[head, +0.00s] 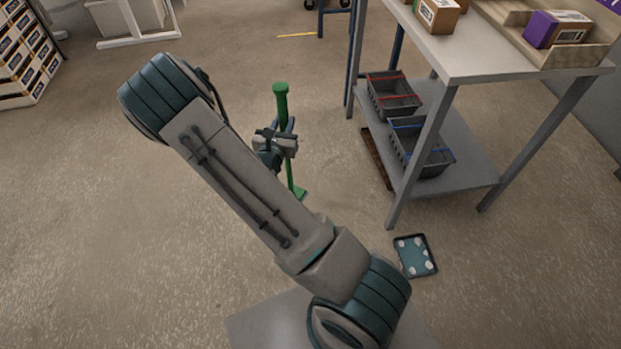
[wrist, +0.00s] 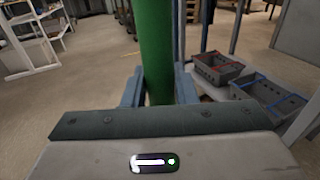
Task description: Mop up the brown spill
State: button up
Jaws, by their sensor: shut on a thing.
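A green mop (head: 281,103) stands nearly upright on the floor, with its green foot (head: 299,192) at the bottom, partly hidden by my arm. My gripper (head: 286,140) is shut around the mop's handle a little below its top. In the wrist view the green handle (wrist: 155,50) rises between the two fingers of my gripper (wrist: 160,88). I cannot make out a brown spill on the floor in either view; my arm hides part of the floor.
A workbench (head: 465,62) stands right of the mop, with a grey bin (head: 393,108) and a second bin (head: 436,160) on its lower shelf. A tray (head: 414,270) with pale patches lies on the floor in front. Stacked boxes (head: 25,55) stand far left. Floor left of my arm is clear.

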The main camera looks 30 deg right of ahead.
jog(key=s+d+f+m+g+h+b, duration=0.1)
jog(key=d+f+m+g+h+b, duration=0.1)
jog(key=f+b, duration=0.6)
jog(key=s+d+f+m+g+h+b, duration=0.1)
jog(key=d+f+b, duration=0.4)
jog(key=f, duration=1.2)
jog(key=g+h+b, duration=0.1)
jog(key=b, duration=0.1)
jog(key=shift+s+f+m+b, duration=0.3)
jog(key=shift+m+b, duration=0.05)
jog(key=shift+m, duration=0.05)
jog(key=shift+a+r, duration=0.1)
